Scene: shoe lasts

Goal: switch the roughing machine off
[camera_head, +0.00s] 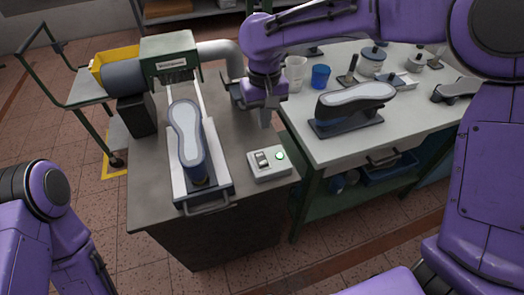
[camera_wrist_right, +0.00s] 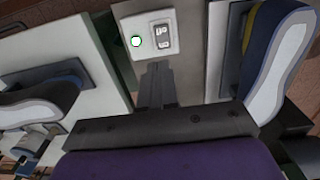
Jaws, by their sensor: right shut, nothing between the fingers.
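The roughing machine (camera_head: 168,47), with a green hood, stands at the back of the grey bench. Its control box (camera_head: 270,173) sits at the bench's front right corner. It carries a dark rocker switch (camera_head: 261,159) and a green lamp (camera_head: 280,156) that looks lit. The right wrist view also shows the rocker switch (camera_wrist_right: 161,31) and the lamp (camera_wrist_right: 136,41). My right gripper (camera_head: 265,120) is shut and empty, pointing down behind the box, apart from it. Its fingers (camera_wrist_right: 156,75) show below the box in the wrist view. My left arm shows at lower left; its gripper is out of view.
A shoe on a last (camera_head: 187,135) lies on a sliding tray with a handle (camera_head: 207,207), left of the box. A white table (camera_head: 320,150) to the right holds another lasted shoe (camera_head: 352,100), a blue cup (camera_head: 320,77) and pots.

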